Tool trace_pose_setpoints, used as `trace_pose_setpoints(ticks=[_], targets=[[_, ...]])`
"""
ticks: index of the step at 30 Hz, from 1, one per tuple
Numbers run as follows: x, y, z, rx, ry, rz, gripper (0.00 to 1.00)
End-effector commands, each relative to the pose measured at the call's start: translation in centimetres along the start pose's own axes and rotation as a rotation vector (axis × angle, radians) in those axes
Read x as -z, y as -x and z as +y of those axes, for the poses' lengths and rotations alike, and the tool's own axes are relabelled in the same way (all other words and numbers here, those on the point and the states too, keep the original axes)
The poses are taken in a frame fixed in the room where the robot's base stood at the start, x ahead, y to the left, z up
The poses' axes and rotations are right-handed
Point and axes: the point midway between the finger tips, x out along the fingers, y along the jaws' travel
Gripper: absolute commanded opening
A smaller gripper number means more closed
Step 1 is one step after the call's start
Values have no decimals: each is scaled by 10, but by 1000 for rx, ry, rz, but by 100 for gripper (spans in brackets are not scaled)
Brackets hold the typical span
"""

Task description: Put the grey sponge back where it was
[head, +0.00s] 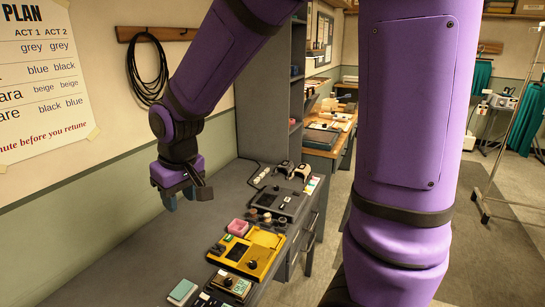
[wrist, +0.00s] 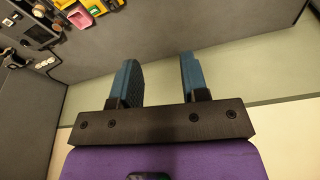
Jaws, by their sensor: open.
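My gripper (head: 179,197) is open and empty above the back left part of the grey bench (head: 135,262), near the wall. In the wrist view its two blue fingers (wrist: 158,62) stand apart with nothing between them. I cannot make out a grey sponge for certain in either view. A small pale-topped teal block (head: 183,291) lies at the front of the bench, and I cannot tell what it is.
A grey shelf unit (head: 268,110) stands behind. The bench's left part looks clear.

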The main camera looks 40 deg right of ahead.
Motion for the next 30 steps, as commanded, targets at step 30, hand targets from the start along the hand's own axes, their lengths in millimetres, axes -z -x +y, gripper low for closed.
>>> trace_pose_setpoints(ticks=[30], targets=[[-174,167,51,-63,-201,246,41]])
